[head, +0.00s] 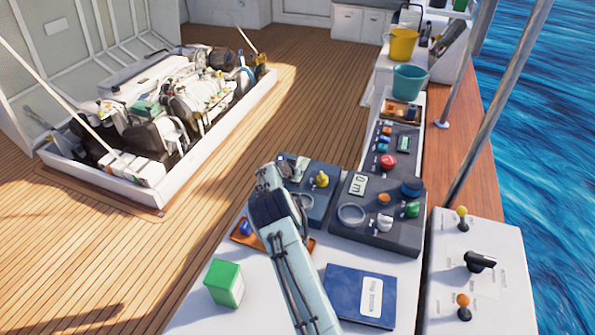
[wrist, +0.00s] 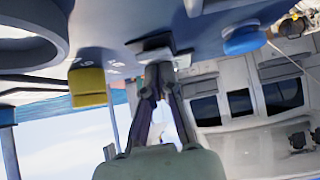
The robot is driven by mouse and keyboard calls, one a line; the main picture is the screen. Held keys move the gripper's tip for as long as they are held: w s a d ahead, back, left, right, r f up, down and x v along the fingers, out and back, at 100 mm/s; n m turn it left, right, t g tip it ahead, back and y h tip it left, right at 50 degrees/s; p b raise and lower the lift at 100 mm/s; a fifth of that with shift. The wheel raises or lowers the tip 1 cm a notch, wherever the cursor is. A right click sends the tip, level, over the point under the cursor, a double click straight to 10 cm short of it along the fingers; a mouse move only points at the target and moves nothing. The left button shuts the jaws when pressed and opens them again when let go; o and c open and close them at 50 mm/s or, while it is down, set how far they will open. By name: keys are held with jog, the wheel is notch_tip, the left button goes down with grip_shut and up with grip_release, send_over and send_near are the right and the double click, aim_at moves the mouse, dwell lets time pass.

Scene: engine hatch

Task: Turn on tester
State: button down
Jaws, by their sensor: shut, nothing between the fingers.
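The tester appears to be the dark blue box (head: 318,207) with a yellow knob (head: 321,180), on the white counter beside the larger control panel; which unit is the tester cannot be read. My arm crosses in front of its left side in the head view and hides part of it and my fingers. In the wrist view, my gripper (wrist: 158,72) is shut and empty, its tips at a small dark piece with a pale plate (wrist: 152,48) on a blue face. Whether they touch it cannot be told. The yellow knob (wrist: 88,87) is left of the fingers, a blue knob (wrist: 242,40) right.
The larger dark panel (head: 400,165) with several coloured knobs lies to the right. A blue booklet (head: 345,290), a green box (head: 224,283) and an orange tray (head: 242,236) lie nearby. A white lever box (head: 490,235) stands at right. The open engine hatch (head: 160,190) is far left.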

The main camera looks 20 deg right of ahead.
jog(key=shift+s+a+f, duration=0.1)
jog(key=shift+s+a, duration=0.55)
jog(key=r, duration=0.3)
jog(key=a+r, duration=0.1)
jog(key=r, duration=0.1)
jog(key=shift+s, duration=0.3)
jog(key=v, duration=0.9)
jog(key=shift+s+f, duration=0.35)
jog(key=shift+f, duration=0.05)
jog(key=shift+a, duration=0.15)
